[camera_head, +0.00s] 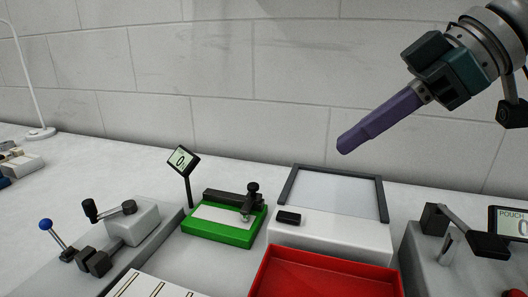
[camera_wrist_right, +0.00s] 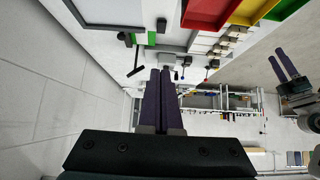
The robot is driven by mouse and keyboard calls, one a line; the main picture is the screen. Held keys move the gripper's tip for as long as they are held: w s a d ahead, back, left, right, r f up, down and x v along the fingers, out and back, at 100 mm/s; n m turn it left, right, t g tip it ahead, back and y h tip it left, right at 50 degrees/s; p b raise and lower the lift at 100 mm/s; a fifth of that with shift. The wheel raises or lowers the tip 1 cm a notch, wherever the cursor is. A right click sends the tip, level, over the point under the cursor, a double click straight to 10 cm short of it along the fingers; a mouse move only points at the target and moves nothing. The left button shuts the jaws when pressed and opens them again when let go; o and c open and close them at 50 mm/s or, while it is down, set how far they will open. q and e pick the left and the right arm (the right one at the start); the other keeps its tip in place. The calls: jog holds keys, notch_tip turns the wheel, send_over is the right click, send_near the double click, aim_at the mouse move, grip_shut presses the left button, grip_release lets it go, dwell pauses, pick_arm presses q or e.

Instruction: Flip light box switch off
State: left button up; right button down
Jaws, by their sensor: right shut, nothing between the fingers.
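The light box (camera_head: 334,235) is a white box with a pale panel in a dark grey frame, right of centre in the head view. Its black switch (camera_head: 289,217) is on the front left of its top. In the right wrist view the dark frame of the light box (camera_wrist_right: 112,24) and the small black switch (camera_wrist_right: 161,25) show at the top. My right gripper (camera_head: 345,146) has purple fingers, is shut and empty, and is in the air above and behind the box, apart from it. My left gripper (camera_wrist_right: 282,67) shows at the right of the wrist view, its fingers apart.
A red tray (camera_head: 325,280) stands in front of the light box. A green fixture (camera_head: 222,230) with a small display (camera_head: 182,160) is at its left. A lever machine (camera_head: 455,262) is at its right, a cranked device (camera_head: 130,225) further left. A block wall (camera_head: 230,80) stands behind.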

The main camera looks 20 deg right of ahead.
send_over(285, 215)
jog(key=s+d, duration=0.1)
jog(key=d, duration=0.1)
jog(key=f, duration=0.6)
jog(key=shift+s+a, duration=0.1)
jog(key=shift+a, duration=0.15)
notch_tip(285, 215, down, 4)
jog(key=shift+r+b, duration=0.2)
jog(key=shift+b, duration=0.1)
jog(key=shift+f, duration=0.45)
jog(key=shift+r, duration=0.1)
jog(key=shift+a+r+p, duration=0.1)
jog(key=shift+a+p, duration=0.1)
jog(key=shift+p, duration=0.45)
jog(key=shift+f+b, duration=0.3)
jog(key=shift+w+a+r, duration=0.25)
jog(key=shift+w+a, duration=0.3)
jog(key=shift+a, duration=0.05)
